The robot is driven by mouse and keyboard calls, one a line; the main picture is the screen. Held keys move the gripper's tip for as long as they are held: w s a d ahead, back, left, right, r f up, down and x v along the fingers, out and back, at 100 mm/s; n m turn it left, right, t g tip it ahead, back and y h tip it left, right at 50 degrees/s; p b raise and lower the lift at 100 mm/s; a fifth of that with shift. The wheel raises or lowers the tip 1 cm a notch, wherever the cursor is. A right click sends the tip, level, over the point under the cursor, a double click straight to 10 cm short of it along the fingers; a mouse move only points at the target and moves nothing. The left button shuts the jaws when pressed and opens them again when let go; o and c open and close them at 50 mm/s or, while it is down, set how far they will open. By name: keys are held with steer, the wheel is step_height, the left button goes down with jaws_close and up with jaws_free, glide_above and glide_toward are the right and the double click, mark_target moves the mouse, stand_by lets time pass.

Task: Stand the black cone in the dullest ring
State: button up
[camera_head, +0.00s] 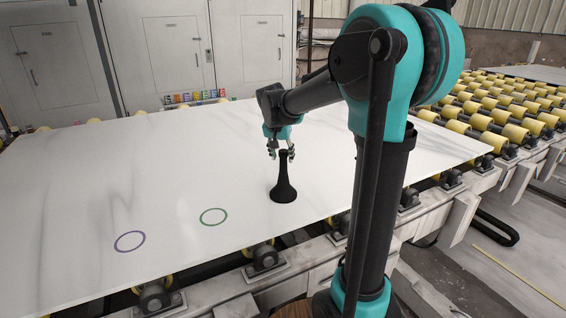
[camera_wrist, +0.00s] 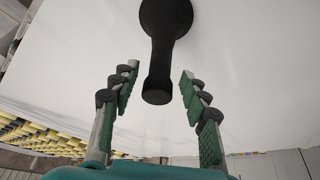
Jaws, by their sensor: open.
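The black cone (camera_head: 284,182) stands upright on the white stone slab (camera_head: 160,180), with a wide base and a narrow neck. My gripper (camera_head: 281,152) is open around or just beside the cone's top in the head view. In the wrist view the cone (camera_wrist: 163,45) lies ahead, its narrow top between the open fingers of my gripper (camera_wrist: 158,88), with gaps on both sides. A green ring (camera_head: 213,216) and a purple-blue ring (camera_head: 130,241) are marked on the slab to the left of the cone.
Yellow rollers (camera_head: 510,131) run along the right side beyond the slab. Grey cabinets (camera_head: 160,55) stand behind it. The slab's front edge is close to the rings and the cone.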

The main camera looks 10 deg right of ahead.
steer(key=v, duration=0.8)
steer(key=s+d+f+n+y, duration=0.1)
steer(key=s+d+f+n, duration=0.1)
steer(key=s+f, duration=1)
steer(key=s+d+f+n+y, duration=0.1)
steer(key=s+d+f+n, duration=0.2)
steer(key=s+f, duration=0.9)
steer(key=shift+s+d, duration=0.55)
steer(key=shift+s, duration=0.55)
